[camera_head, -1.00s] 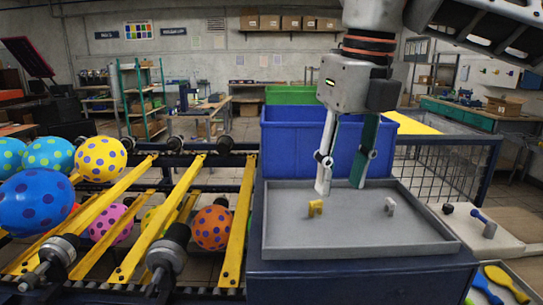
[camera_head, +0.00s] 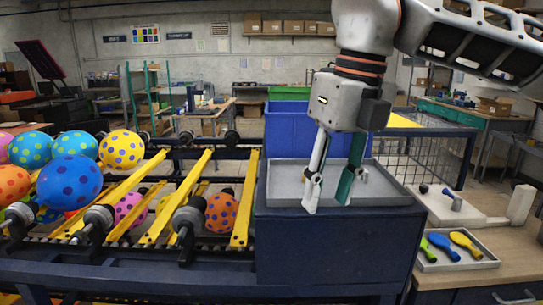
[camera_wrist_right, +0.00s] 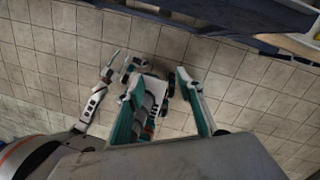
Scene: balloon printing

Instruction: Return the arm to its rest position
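My right gripper (camera_head: 327,204) hangs in front of the grey tray (camera_head: 392,196) in the head view. Its white and teal fingers point down, apart, with nothing between them. It hides part of the tray and of the blue bin behind. In the right wrist view the two fingers (camera_wrist_right: 159,82) are spread over tiled floor, with white and dark parts, apparently my own, showing beyond them. A small grey piece (camera_head: 363,175) shows in the tray beside the teal finger. My left gripper does not show in the head view.
Yellow conveyor rails (camera_head: 180,195) with several spotted balloons, such as a blue one (camera_head: 69,183), lie at left. The blue bin (camera_head: 290,130) stands behind the tray. A small tray of paddles (camera_head: 466,246) is at right. The navy cabinet (camera_head: 335,250) stands in front.

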